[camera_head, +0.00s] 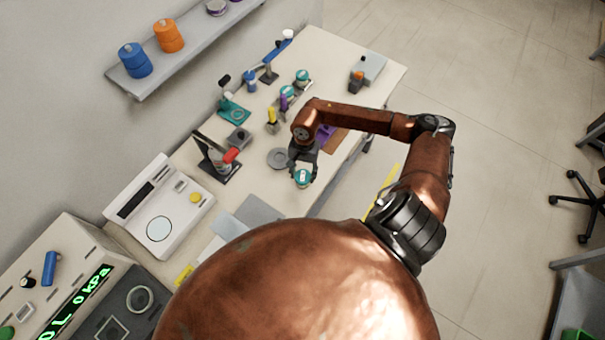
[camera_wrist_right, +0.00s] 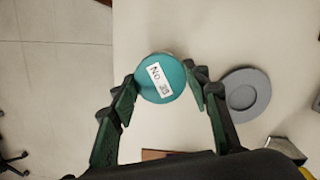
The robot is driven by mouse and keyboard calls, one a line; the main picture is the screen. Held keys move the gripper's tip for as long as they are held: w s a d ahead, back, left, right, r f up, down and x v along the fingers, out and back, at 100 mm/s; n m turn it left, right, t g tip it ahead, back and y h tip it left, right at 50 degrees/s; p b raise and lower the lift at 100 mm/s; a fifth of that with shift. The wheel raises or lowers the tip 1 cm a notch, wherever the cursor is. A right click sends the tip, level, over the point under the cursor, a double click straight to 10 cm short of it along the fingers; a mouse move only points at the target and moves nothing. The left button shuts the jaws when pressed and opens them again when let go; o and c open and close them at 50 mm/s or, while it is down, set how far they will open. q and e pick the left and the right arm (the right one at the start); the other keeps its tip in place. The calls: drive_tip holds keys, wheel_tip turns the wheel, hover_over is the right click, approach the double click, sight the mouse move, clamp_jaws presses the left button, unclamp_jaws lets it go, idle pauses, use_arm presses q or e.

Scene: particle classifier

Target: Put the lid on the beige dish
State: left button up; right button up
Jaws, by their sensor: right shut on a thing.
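A round teal lid (camera_head: 303,177) with a white label is between the fingers of my right gripper (camera_head: 303,161), near the table's front edge. In the right wrist view the teal lid (camera_wrist_right: 160,79) faces the camera, and the fingertips (camera_wrist_right: 164,88) touch it on both sides. A thin beige edge (camera_wrist_right: 152,56) shows past the lid's far side; it looks like the beige dish, mostly hidden under the lid. I cannot tell whether the lid is seated on it. My left gripper is not in view.
A grey round holder (camera_head: 278,158) lies just left of my right gripper. Several teal-topped dishes, tools and stands fill the back of the table (camera_head: 334,62). A white scale (camera_head: 160,208) stands at the left.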

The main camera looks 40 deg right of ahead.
drive_tip(key=shift+f+b, duration=0.3)
drive_tip(key=shift+b, duration=0.05)
drive_tip(key=o, duration=1.1)
drive_tip(key=shift+r, duration=0.2)
drive_tip(key=r, duration=0.7)
drive_tip(key=w+d+r, duration=0.1)
drive_tip(key=r, duration=0.3)
drive_tip(key=shift+d+r, duration=0.1)
drive_tip(key=shift+r, duration=0.15)
